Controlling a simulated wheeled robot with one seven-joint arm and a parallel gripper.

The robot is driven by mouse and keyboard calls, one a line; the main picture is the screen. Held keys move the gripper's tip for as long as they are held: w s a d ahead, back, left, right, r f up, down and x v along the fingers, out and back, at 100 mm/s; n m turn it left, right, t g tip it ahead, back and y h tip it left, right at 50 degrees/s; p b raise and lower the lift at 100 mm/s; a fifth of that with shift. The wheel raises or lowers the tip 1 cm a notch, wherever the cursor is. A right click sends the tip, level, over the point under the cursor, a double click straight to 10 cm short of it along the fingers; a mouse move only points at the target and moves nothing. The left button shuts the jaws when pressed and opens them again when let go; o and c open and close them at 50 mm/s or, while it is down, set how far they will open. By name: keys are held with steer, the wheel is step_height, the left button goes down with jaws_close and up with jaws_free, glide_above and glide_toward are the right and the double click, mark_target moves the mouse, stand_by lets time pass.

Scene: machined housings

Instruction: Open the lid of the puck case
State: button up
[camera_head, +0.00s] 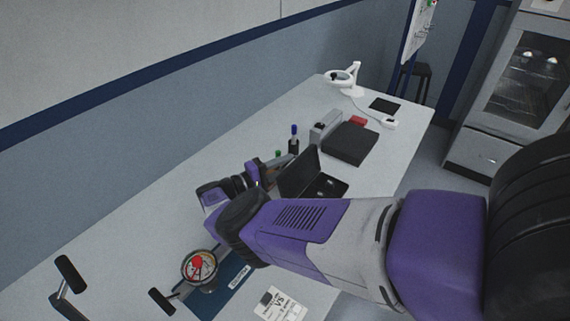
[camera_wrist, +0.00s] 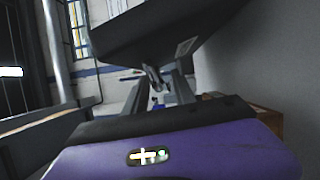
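The puck case (camera_head: 328,188) is a black box on the table, right of my gripper in the head view. Its dark lid (camera_head: 299,171) stands raised, tilted up on the side towards my gripper, and small light items show inside. My gripper (camera_head: 284,166) is beside the raised lid, partly hidden by my wrist. In the wrist view, my gripper's two fingers (camera_wrist: 160,94) are apart. A large dark panel (camera_wrist: 160,32), seemingly the lid, hangs over them, with a small metal piece at its lower edge. I cannot tell whether the fingers touch it.
A closed dark box (camera_head: 350,144) lies beyond the case, with a grey block (camera_head: 324,128) and a red item (camera_head: 358,120) close by. A bottle with a blue top (camera_head: 294,139) stands near the lid. A dial gauge (camera_head: 199,266) stands nearer. The table's right edge is clear.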

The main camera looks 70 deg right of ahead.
jaws_close()
stand_by(1.4)
